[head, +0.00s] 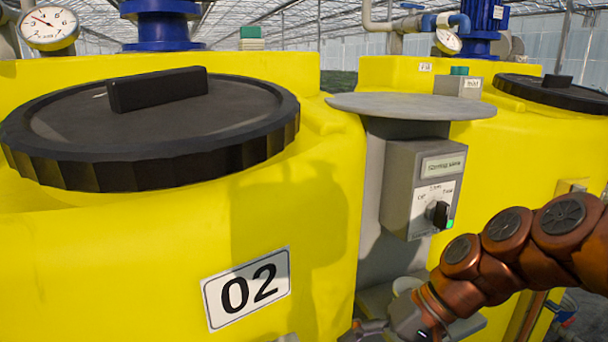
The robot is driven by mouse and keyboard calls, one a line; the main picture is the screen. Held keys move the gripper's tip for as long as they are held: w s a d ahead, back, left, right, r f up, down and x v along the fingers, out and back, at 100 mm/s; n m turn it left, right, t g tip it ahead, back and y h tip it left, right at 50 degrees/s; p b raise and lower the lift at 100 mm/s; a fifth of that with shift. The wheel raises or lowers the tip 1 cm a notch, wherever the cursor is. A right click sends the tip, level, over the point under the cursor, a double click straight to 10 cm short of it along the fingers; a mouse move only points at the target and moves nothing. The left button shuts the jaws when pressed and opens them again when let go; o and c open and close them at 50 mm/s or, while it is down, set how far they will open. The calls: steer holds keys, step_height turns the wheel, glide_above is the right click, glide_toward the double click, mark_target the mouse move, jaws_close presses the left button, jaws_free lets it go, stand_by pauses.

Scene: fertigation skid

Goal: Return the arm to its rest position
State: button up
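My copper-coloured arm (510,250) reaches in from the right edge, bent downward towards the bottom of the picture. My gripper (372,330) is at the bottom edge, below the grey control box (411,190) and to the right of the 02 label. It is partly cut off by the picture edge, so I cannot tell whether it is open or shut. No held object can be made out. The control box has a black rotary knob (438,213) with a small green mark beside it. The arm passes just below and right of this box.
A yellow tank (290,220) with a black lid (150,125) and a 02 label (246,288) fills the left. Another yellow tank (530,140) stands at the right, behind the arm. A round grey plate (411,105) tops the control post between them.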

steer(key=s+d+f+g+h, duration=0.1)
steer(key=s+d+f+h, duration=0.35)
steer(key=s, duration=0.35)
steer(key=s+d+f+g+h, duration=0.2)
steer(key=s+d+f+h, duration=0.25)
steer(key=s, duration=0.45)
step_height(320, 180, up, 21)
steer(key=t+y+p, duration=0.1)
steer(key=p, duration=1.8)
steer(key=shift+w+a+f+n, duration=0.15)
steer(key=shift+a+f+n, duration=0.05)
steer(key=shift+a+n, duration=0.2)
